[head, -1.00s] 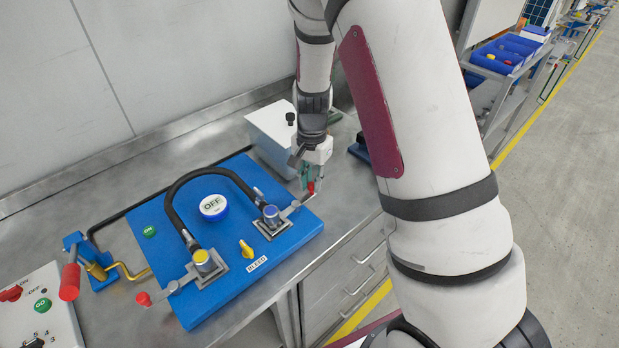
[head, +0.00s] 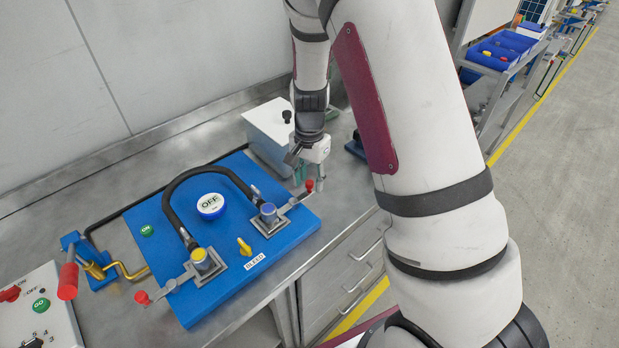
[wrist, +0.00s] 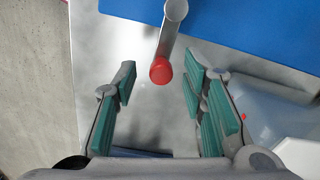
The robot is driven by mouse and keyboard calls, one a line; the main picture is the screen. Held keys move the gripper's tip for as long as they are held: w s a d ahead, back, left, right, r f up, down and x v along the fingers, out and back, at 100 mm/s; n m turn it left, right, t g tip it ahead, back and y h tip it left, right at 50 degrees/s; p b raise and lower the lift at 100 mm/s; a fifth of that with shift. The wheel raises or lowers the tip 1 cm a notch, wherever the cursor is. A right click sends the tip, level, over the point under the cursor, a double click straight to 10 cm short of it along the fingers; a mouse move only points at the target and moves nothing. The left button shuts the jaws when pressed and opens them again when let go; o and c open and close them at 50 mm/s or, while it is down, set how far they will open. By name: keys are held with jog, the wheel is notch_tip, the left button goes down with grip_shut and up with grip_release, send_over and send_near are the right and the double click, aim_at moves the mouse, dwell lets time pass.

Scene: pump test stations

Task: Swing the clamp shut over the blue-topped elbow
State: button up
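The blue-topped elbow (head: 269,212) stands on the right side of the blue board, at one end of the black hose. Its clamp lever (head: 292,203) sticks out to the back right, away from the elbow, and ends in a red knob (head: 309,185). My gripper (head: 311,186) is at this knob, pointing down. In the wrist view, the teal-padded fingers of my gripper (wrist: 160,82) are spread, with the red knob (wrist: 160,71) between their tips and clear space on both sides. The grey lever (wrist: 172,30) runs up from it.
The yellow-topped elbow (head: 200,257) has its own lever with a red knob (head: 142,297). A white box (head: 268,130) stands close behind my gripper.

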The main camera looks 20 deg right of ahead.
notch_tip(320, 180, up, 12)
dwell(0.6)
jog(key=s+a+r+n+t+y, duration=0.1)
jog(key=s+a+r+n, duration=0.15)
jog(key=s+r, duration=0.4)
jog(key=s+a+r+n+t, duration=0.1)
jog(key=s+r+n+t, duration=0.1)
jog(key=s+r+n, duration=0.4)
jog(key=s+a+r+n+t+h, duration=0.1)
jog(key=s+r+n+t, duration=0.1)
jog(key=s, duration=0.9)
notch_tip(320, 180, up, 2)
jog(key=shift+s+a+r+n, duration=0.15)
jog(key=shift+a+r+n, duration=0.1)
jog(key=shift+n, duration=0.3)
